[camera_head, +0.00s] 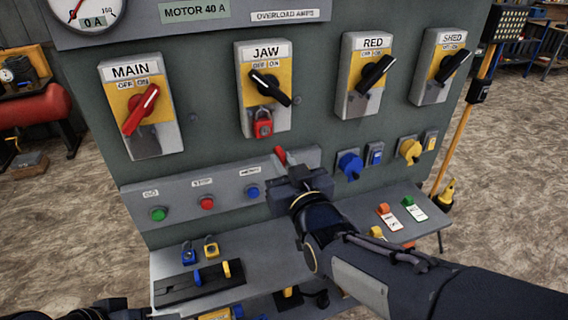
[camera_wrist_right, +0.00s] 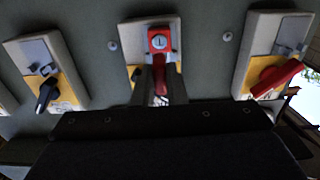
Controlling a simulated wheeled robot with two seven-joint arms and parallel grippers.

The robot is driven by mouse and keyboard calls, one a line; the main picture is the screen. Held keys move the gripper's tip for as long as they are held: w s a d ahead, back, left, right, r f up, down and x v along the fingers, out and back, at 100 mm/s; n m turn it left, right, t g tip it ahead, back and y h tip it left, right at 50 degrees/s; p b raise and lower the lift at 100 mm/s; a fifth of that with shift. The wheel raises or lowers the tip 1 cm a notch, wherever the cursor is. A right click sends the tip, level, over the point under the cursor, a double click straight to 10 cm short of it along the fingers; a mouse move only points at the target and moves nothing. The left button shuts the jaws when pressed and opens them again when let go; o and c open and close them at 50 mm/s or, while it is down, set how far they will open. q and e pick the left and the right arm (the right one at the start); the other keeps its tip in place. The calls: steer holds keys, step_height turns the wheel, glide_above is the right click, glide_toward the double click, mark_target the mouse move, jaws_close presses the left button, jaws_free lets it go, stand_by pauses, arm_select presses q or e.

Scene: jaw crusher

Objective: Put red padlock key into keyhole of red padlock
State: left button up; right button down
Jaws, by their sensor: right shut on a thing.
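The red padlock (camera_head: 263,126) hangs from the JAW switch (camera_head: 263,92). In the wrist view its face with the keyhole (camera_wrist_right: 159,41) points towards my right gripper. My right gripper (camera_head: 286,166) is shut on the red padlock key (camera_head: 280,155), below and slightly right of the padlock in the head view. In the wrist view the key (camera_wrist_right: 160,70) stands between the fingers, its tip close to the padlock. I cannot tell whether the tip touches it. Dark parts, perhaps of my left arm, show at the bottom left of the head view; the left gripper's jaws cannot be made out.
The MAIN switch (camera_head: 141,107) has a red handle; the RED switch (camera_head: 366,76) and SHED switch (camera_head: 440,68) stand to the right. Buttons (camera_head: 207,203) and a blue plug (camera_head: 350,165) line the panel below. Blue and yellow padlocks (camera_head: 211,247) sit on the shelf (camera_head: 170,262).

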steer(key=shift+w+f+b, duration=0.1)
steer(key=shift+w+b, duration=0.2)
steer(key=shift+w, duration=0.05)
steer(key=b+x, duration=0.1)
steer(key=x, duration=0.2)
steer(key=shift+w+a+b, duration=0.1)
steer(key=shift+b, duration=0.3)
steer(key=shift+b+x, duration=0.4)
steer(key=shift+x, duration=0.5)
steer(key=shift+b+x, duration=0.4)
steer(key=shift+x, duration=0.75)
stand_by(0.4)
steer(key=c, duration=1.4)
jaws_free()
